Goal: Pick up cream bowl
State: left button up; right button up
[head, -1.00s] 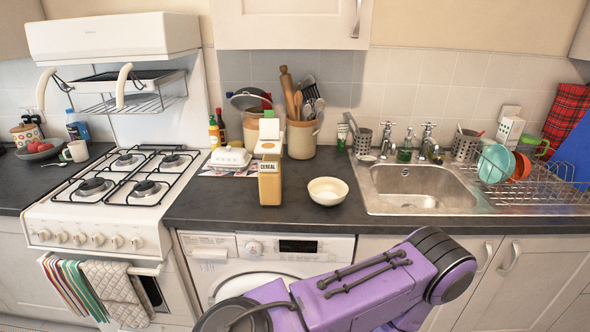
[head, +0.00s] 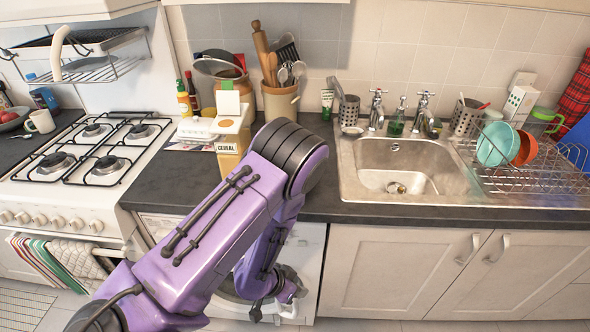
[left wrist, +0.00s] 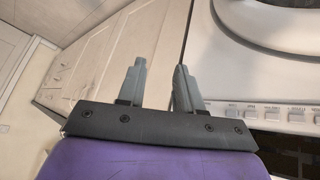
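The cream bowl is not visible in either current view; in the head view my purple left arm covers part of the counter right of the cereal box. My left gripper (left wrist: 159,78) shows in the left wrist view with its two grey fingers apart and nothing between them. In the head view the arm bends over at the counter edge, and the left gripper (head: 278,303) hangs low in front of the washing machine (head: 312,260), below the counter top. My right gripper is not in view.
The cereal box (head: 230,138) and utensil crock (head: 280,102) stand on the dark counter (head: 165,185) near the arm. A sink (head: 395,170) and dish rack (head: 535,175) are to the right, a gas stove (head: 95,150) to the left.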

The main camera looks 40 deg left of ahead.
pick_arm(q)
jog(key=w+a+r+m+g+p, duration=0.1)
jog(key=w+r+m, duration=0.45)
jog(key=r, duration=0.25)
jog(key=w+a+r+m+g+p, duration=0.15)
jog(key=w+r+m, duration=0.25)
jog(key=r+m, duration=0.4)
jog(key=w+a+r+m+y, duration=0.1)
jog(key=a+r+m+y, duration=0.15)
jog(key=a+r, duration=0.95)
jog(key=shift+n+t+y, duration=0.25)
jog(key=shift+n+y, duration=0.1)
jog(key=shift+n, duration=0.15)
jog(key=p+x, duration=0.1)
jog(key=x, duration=0.3)
jog(key=w+x, duration=0.1)
jog(key=x, duration=0.4)
jog(key=shift+r+p, duration=0.2)
jog(key=shift+p, duration=0.2)
jog(key=shift+w+f, duration=0.25)
jog(key=shift+f, duration=0.15)
jog(key=shift+r, duration=0.15)
grip_shut()
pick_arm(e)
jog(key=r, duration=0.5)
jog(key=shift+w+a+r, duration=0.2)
